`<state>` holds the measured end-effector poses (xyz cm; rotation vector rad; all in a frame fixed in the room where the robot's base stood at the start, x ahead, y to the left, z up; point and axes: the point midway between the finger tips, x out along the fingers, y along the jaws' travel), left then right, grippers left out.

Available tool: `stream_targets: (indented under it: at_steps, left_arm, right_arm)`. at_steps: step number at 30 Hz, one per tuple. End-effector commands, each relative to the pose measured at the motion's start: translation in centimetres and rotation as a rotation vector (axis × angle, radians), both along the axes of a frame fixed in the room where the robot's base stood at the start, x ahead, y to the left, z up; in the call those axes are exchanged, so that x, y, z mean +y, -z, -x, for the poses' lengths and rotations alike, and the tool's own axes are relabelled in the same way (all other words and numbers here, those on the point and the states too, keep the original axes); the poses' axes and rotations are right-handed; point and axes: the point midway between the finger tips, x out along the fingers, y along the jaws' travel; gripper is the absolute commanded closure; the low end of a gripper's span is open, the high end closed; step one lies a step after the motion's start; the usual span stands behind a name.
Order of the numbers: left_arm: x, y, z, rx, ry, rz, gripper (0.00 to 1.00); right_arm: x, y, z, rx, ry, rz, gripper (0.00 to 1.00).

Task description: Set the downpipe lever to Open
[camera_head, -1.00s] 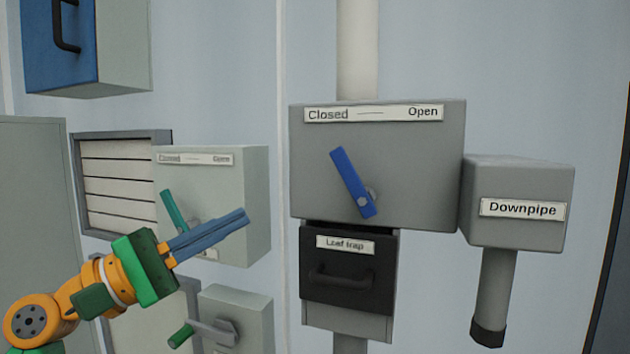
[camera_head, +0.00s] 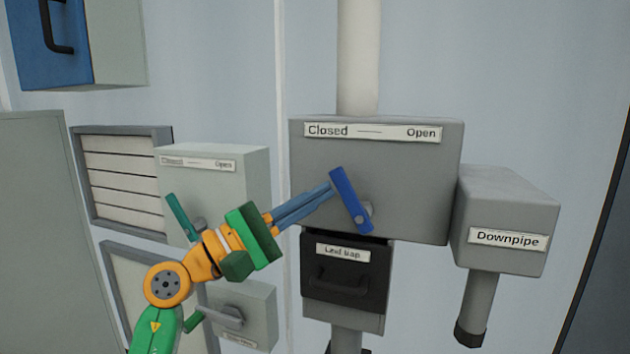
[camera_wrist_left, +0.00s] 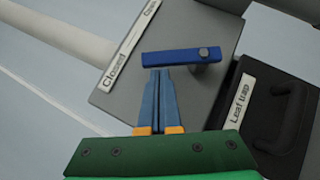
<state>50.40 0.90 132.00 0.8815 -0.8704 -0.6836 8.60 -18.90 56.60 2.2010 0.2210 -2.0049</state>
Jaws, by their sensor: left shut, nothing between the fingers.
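The blue downpipe lever (camera_head: 350,199) is on the front of a grey box (camera_head: 420,180) labelled Closed at left and Open at right. It tilts up and to the left, towards Closed. My left gripper (camera_head: 331,188) is shut and empty, its blue fingertips at the left side of the lever's upper part. In the left wrist view, the fingertips (camera_wrist_left: 157,72) are right by the lever (camera_wrist_left: 172,57), near its free end; I cannot tell whether they touch. The Downpipe label (camera_head: 508,239) is on a smaller box at right. My right gripper is not in view.
A black Leaf trap drawer (camera_head: 345,272) with a handle sits below the grey box. At left, a pale box (camera_head: 240,190) carries a teal lever (camera_head: 182,217) and its own Closed and Open label. A green-ended lever (camera_head: 197,319) is lower down.

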Motion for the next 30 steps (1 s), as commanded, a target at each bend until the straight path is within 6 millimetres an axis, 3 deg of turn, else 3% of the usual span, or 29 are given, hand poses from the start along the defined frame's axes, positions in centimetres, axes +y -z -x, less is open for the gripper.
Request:
stream_targets:
  at_steps: [30]
  left_arm:
    - [-0.41, -0.82, 0.16, -0.037, 0.000, -0.112, 1.00]
  right_arm:
    - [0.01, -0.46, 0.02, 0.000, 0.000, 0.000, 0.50]
